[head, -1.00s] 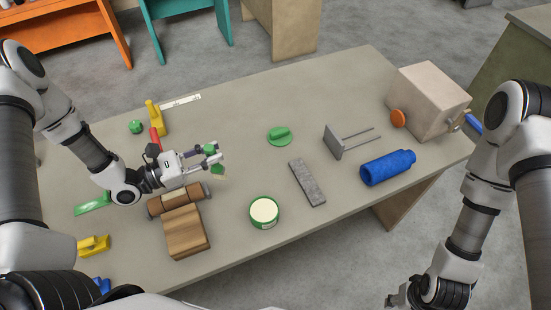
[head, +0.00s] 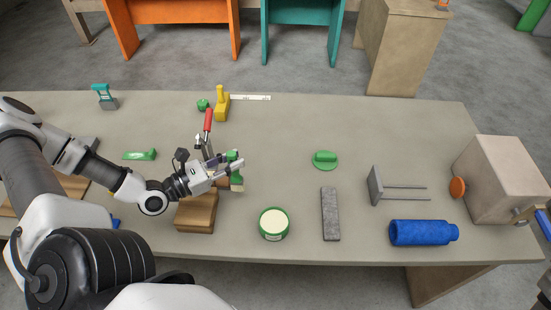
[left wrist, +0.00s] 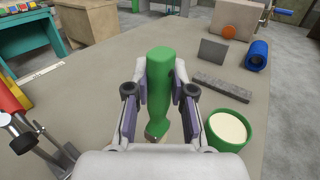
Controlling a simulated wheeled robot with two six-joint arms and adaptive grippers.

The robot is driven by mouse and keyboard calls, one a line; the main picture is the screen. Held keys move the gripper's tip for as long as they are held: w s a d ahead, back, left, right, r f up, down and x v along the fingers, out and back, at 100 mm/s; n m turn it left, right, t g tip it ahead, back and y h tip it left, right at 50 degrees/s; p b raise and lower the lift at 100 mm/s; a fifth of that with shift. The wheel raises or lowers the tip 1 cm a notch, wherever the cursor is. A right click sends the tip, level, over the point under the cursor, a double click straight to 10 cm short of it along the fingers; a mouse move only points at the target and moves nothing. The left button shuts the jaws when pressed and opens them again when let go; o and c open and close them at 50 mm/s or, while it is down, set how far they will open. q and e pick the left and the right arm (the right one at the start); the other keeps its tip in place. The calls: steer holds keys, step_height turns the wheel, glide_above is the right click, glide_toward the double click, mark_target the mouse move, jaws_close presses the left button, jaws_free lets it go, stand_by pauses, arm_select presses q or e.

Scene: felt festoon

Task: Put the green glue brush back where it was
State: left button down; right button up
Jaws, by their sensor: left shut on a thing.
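The green glue brush (head: 236,181) is between the fingers of my left gripper (head: 236,168), which is shut on it. In the left wrist view its thick green body (left wrist: 159,80) stands between the two fingers, with its narrow end toward the camera. The gripper is above the table, up and left of the green glue pot (head: 273,224). The pot is open and shows cream glue; it also appears right of the fingers in the left wrist view (left wrist: 226,131). A green round lid (head: 325,160) lies apart from the pot. My right gripper is not in view.
A wooden block (head: 196,214) is just below the left gripper. A red-handled tool (head: 208,121) stands close behind it. A grey strip (head: 331,214), a rod stand (head: 376,186), a blue roll (head: 422,233) and a pale box (head: 505,178) are to the right.

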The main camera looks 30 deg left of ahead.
arm_select(q)
steer(key=w+d+f+b, duration=0.2)
steer(key=w, duration=0.4)
steer(key=w+d+f+b, duration=0.2)
steer(key=w+f, duration=0.1)
steer(key=w, duration=0.4)
steer(key=shift+w+d+b, duration=0.15)
steer(key=shift+d+b, duration=0.1)
steer(key=shift+b, duration=0.1)
steer(key=c, duration=1.4)
jaws_free()
steer(key=shift+f, duration=0.1)
steer(key=o, duration=0.4)
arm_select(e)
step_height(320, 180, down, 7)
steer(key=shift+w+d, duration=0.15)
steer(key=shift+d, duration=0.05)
